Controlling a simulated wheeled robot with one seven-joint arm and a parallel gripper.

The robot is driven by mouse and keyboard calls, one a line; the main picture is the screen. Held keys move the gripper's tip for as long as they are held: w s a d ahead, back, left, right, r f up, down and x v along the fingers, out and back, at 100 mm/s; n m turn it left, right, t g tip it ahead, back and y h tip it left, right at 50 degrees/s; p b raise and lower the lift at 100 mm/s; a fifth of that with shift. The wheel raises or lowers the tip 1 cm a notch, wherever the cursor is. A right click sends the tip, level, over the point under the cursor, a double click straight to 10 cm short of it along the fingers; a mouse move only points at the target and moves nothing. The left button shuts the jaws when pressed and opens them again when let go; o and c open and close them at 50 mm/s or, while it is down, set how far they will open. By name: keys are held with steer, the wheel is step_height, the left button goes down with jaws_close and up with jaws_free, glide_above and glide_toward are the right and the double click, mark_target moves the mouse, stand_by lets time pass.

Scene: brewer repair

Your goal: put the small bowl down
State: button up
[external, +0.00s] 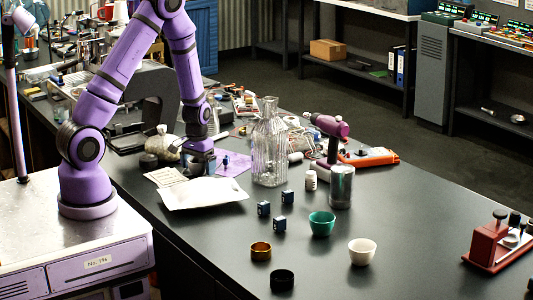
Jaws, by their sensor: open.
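Two small bowls stand upright on the dark table: a green one (321,223) and a white one (362,251) to its front right. I cannot tell which of them is the small bowl. My gripper (201,166) points down over the table, behind a white tray (205,193) and left of a glass bottle (269,145). It is open and apart from both bowls. Its fingertips are small and partly hidden in this view.
Dark blue cubes (264,208), a gold ring (261,251), a black ring (282,280), a metal can (341,187) and a white jar (310,181) stand near the bowls. A red device (499,246) is at the right edge. The table's right middle is clear.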

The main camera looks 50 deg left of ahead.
step_height(320, 180, up, 12)
steer(key=s+d+r+m+t, duration=0.1)
steer(key=s+d+r+t, duration=0.1)
steer(key=s+r, duration=0.5)
steer(key=s+d+r+m+t, duration=0.1)
steer(key=s+r, duration=0.6)
steer(key=r, duration=0.7)
steer(key=d+m, duration=0.1)
steer(key=d, duration=0.1)
steer(key=shift+s+d+t+h, duration=0.3)
steer(key=shift+s+d+t, duration=0.1)
steer(key=shift+o, duration=0.2)
steer(key=s+d+r+m+t, duration=0.1)
steer(key=s+r, duration=0.2)
steer(key=s, duration=0.5)
steer(key=shift+s+d+r+t, duration=0.15)
steer(key=shift+r+t, duration=0.05)
steer(key=shift+t, duration=0.1)
